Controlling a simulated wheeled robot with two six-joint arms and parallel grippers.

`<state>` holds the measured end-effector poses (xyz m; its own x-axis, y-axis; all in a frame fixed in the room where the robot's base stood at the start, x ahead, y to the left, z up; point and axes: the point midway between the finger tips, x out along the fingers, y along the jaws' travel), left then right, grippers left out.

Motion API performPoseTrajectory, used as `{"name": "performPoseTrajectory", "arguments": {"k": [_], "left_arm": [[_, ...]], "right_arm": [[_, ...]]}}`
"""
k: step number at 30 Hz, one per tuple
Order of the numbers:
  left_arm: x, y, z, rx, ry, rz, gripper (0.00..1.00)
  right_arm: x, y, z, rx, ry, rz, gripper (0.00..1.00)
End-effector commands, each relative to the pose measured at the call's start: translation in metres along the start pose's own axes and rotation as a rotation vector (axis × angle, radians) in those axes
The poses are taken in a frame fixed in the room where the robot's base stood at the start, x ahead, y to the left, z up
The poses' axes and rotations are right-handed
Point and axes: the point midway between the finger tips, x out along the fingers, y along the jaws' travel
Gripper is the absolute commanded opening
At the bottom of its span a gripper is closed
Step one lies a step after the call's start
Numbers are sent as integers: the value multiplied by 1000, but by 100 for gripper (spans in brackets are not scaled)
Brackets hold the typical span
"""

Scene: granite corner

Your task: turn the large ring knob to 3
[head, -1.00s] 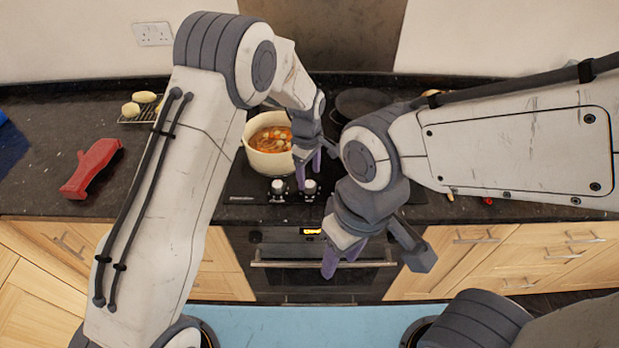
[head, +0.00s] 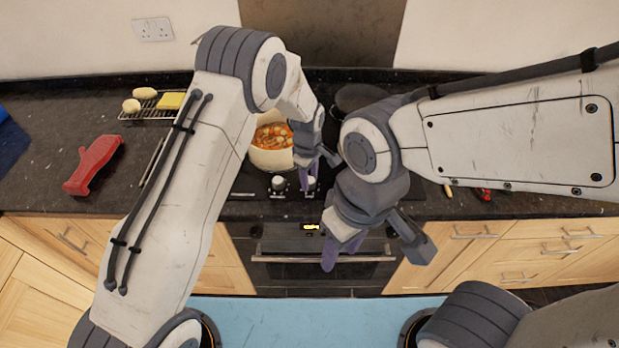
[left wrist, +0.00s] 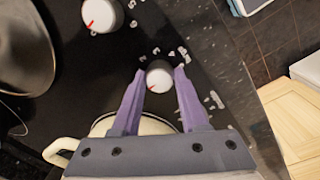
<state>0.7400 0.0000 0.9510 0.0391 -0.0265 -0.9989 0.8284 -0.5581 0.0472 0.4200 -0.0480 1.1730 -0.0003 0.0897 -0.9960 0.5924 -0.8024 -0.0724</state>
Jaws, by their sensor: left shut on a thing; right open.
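A round white hob knob with a red mark (left wrist: 159,80) is between the purple fingers of my left gripper (left wrist: 160,88) in the left wrist view. The gripper is shut on it, and the mark points down-left there. A second white knob (left wrist: 102,15) stands apart at the upper left. In the head view my left gripper (head: 316,170) is at the front of the hob, over a knob (head: 308,183); another knob (head: 278,183) is left of it. My right gripper (head: 338,255) hangs open and empty before the oven.
A cream pot of soup (head: 272,140) is on the hob, close to the left gripper. A dark pan (head: 358,98) is behind, partly hidden by my right arm. A red object (head: 93,165) and a wire rack with food (head: 135,112) are on the left counter.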

Motion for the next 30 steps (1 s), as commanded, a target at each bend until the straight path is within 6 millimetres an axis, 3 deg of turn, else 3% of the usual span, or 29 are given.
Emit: {"name": "performPoseTrajectory", "arguments": {"k": [11,30], "left_arm": [[0,1,-1,142,-6,3,0],[0,1,-2,730,-33,3,0]], "right_arm": [[8,1,0,0,0,0,46],[30,2,2,-2,0,0,46]]}}
